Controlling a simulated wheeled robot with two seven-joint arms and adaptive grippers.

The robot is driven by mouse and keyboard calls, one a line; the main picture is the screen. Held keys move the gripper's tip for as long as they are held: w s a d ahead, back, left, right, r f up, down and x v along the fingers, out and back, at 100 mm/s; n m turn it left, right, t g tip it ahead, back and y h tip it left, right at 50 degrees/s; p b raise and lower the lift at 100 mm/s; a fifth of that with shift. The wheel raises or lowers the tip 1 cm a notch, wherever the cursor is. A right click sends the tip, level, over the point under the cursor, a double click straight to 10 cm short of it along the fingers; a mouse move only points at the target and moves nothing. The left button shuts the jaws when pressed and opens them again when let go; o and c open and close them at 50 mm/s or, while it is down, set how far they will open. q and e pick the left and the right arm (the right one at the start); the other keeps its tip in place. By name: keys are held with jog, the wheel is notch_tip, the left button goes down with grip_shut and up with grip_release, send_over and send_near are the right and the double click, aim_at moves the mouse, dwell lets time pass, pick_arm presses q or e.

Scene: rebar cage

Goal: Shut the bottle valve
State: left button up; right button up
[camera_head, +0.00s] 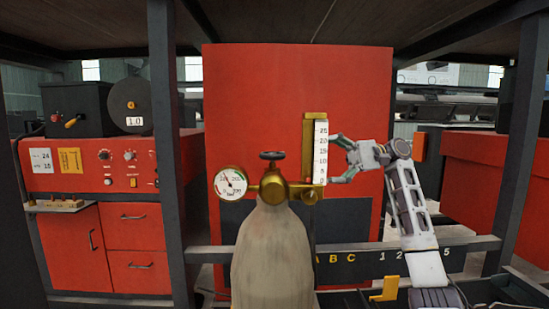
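The gas bottle (270,258) stands upright in the centre foreground, pale and worn. Its valve is a small dark handwheel (272,155) on top of the brass valve body (273,187). A round pressure gauge (231,184) sits to the left of the body, and a flow meter (320,152) with a white numbered scale stands to the right. My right gripper (337,160) is open, its fingers spread one above the other, pointing left beside the flow meter. I see nothing between the fingers, and the gripper is apart from the handwheel. My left gripper is not in view.
A tall red panel (300,85) stands behind the bottle. Dark frame posts (168,150) and a lower rail (440,247) with letters and numbers bound the space. A red welding machine (90,165) with knobs is at left. A yellow bracket (385,289) sits low right.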

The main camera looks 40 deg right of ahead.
aim_at(275, 153)
jog(key=n, duration=0.7)
jog(key=r+n, duration=0.1)
jog(key=n, duration=0.6)
jog(key=w+n+t, duration=0.1)
jog(key=n, duration=0.6)
jog(key=shift+w+r, duration=0.1)
jog(key=shift+r, duration=0.05)
jog(key=shift+a, duration=0.1)
jog(key=shift+p+x, duration=1.75)
jog(key=shift+x, duration=5.1)
jog(key=shift+w, duration=0.15)
jog(key=c, duration=1)
jog(key=shift+t, duration=0.3)
jog(key=shift+c, duration=0.2)
